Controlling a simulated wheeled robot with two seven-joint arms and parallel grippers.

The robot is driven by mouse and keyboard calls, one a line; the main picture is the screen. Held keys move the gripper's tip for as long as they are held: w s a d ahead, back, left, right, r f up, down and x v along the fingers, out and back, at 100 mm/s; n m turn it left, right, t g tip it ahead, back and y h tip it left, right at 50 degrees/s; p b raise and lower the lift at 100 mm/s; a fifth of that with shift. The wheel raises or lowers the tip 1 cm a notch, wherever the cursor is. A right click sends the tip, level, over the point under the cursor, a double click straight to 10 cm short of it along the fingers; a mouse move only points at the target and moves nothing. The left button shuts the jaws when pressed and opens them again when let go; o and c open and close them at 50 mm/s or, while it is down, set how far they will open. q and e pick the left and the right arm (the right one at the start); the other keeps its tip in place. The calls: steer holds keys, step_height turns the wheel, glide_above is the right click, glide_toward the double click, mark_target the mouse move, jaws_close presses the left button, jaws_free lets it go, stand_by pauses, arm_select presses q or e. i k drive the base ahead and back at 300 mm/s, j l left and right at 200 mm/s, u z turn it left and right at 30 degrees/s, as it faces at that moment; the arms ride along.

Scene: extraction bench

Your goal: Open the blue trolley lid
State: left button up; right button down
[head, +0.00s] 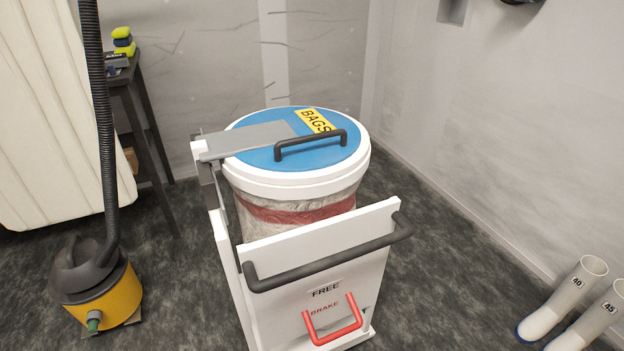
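The blue trolley lid (262,155) lies flat and shut on top of a round white drum (300,186) in the middle of the head view. It carries a yellow BAGS label (314,121) and a black bar handle (311,144). A grey plate (246,139) reaches over the lid from the left. The drum stands in a white trolley (355,258) with a black push handle (331,264) and a red brake bar (334,322) at the front. Neither of my grippers shows in this view.
A yellow and black vacuum (104,287) with a tall black hose (102,120) stands at the left. A dark table (135,97) is behind it. White boots (561,300) stand at the lower right.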

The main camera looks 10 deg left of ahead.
mark_target(294, 128)
steer(key=i+j+u, duration=0.55)
steer(key=i+j, duration=0.25)
